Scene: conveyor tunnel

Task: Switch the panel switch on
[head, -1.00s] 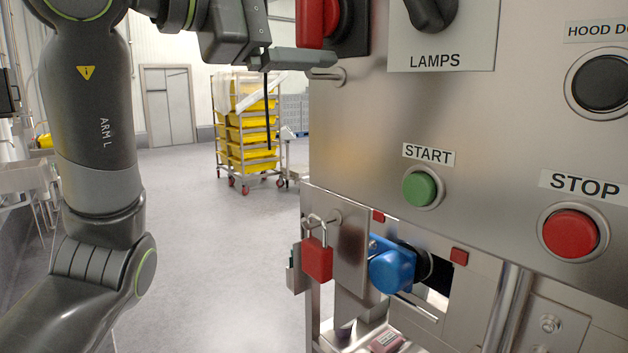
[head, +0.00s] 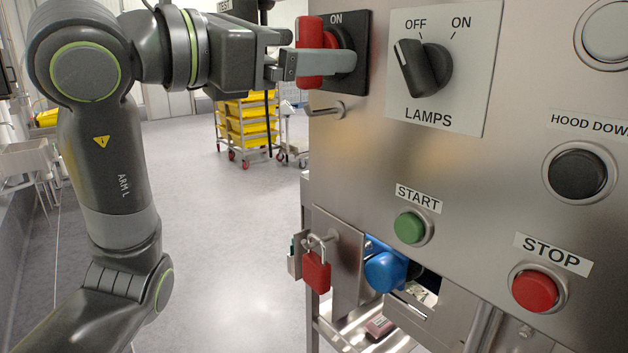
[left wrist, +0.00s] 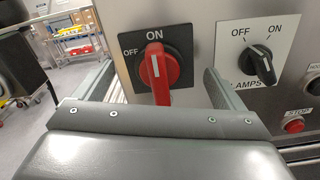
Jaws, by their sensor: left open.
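The red rotary panel switch (head: 311,72) sits on a black plate at the panel's upper left edge. In the left wrist view the red handle (left wrist: 157,75) stands upright, its white mark toward the word ON at the top; OFF is at the left. My left gripper (head: 300,64) is open at the switch. One finger crosses in front of the red handle in the head view. In the left wrist view the fingers stand on either side of the handle, with gaps showing; I cannot make out contact. My right gripper is not in view.
Right of the switch is the black LAMPS knob (head: 426,68), pointing to OFF. Below are the green START button (head: 409,228), red STOP button (head: 535,291), a red padlock (head: 316,272) and a blue part (head: 385,271). Open floor lies left, with a yellow crate trolley (head: 247,128) behind.

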